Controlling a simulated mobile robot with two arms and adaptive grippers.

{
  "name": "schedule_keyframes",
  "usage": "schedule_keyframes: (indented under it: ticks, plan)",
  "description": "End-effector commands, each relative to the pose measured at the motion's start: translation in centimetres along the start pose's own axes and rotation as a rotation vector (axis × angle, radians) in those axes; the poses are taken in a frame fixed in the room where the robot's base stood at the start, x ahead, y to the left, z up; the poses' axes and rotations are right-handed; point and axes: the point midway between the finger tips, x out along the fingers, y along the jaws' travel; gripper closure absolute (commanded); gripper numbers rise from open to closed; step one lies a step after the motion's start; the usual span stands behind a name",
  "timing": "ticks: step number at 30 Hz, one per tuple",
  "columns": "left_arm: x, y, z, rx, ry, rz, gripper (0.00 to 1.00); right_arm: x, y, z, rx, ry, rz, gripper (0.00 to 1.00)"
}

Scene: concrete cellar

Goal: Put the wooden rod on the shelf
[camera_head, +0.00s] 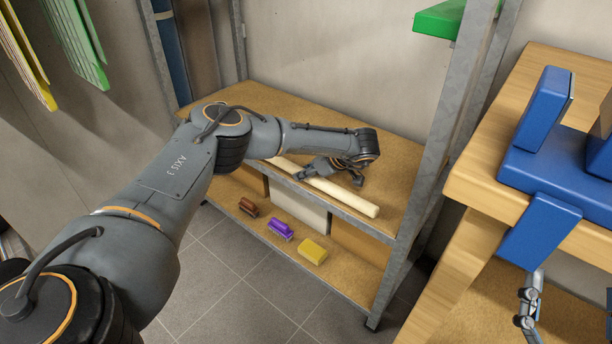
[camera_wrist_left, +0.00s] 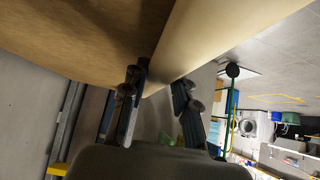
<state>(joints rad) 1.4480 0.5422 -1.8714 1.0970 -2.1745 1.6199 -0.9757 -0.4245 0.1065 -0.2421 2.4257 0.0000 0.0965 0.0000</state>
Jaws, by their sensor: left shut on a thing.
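The pale wooden rod (camera_head: 345,197) lies along the front of the upper board of the metal-framed shelf (camera_head: 402,160), nearly parallel to its front edge. My left gripper (camera_head: 318,171) reaches in over this board and is shut on the rod. I cannot tell whether the rod rests on the board or is just above it. In the left wrist view the rod (camera_wrist_left: 205,40) runs between the two dark fingers of the gripper (camera_wrist_left: 160,98), with the shelf board (camera_wrist_left: 80,35) beside it.
On the lower board stand a brown brush (camera_head: 248,207), a purple brush (camera_head: 280,229) and a yellow block (camera_head: 313,252). A grey shelf post (camera_head: 425,165) rises to the right of the rod. A wooden workbench (camera_head: 490,190) with a blue vise (camera_head: 560,170) stands at the right.

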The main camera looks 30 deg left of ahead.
Motion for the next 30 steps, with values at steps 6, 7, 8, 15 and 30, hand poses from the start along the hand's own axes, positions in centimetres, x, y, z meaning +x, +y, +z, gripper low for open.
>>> schedule_keyframes:
  ticks: [6,7,8,15,30]
  plan:
    - [0.42,0.03,0.41,-0.001,0.001,0.001,1.0,-0.02,-0.12,-1.03,0.002,0.057,-0.002,0.18]
    - [0.41,0.03,0.4,-0.001,0.001,0.001,1.0,-0.02,-0.12,-1.03,0.002,0.057,-0.002,0.18]
    - [0.4,0.03,0.4,-0.001,0.001,0.001,1.0,-0.01,-0.12,-1.02,0.002,0.056,-0.002,0.18]
    - [0.62,0.02,0.63,0.0,0.0,0.001,0.67,-0.05,-0.14,-1.26,0.003,0.071,-0.003,0.18]
    - [0.12,0.04,0.36,0.0,0.0,0.002,0.49,0.06,-0.13,-0.95,0.003,0.048,-0.002,0.18]
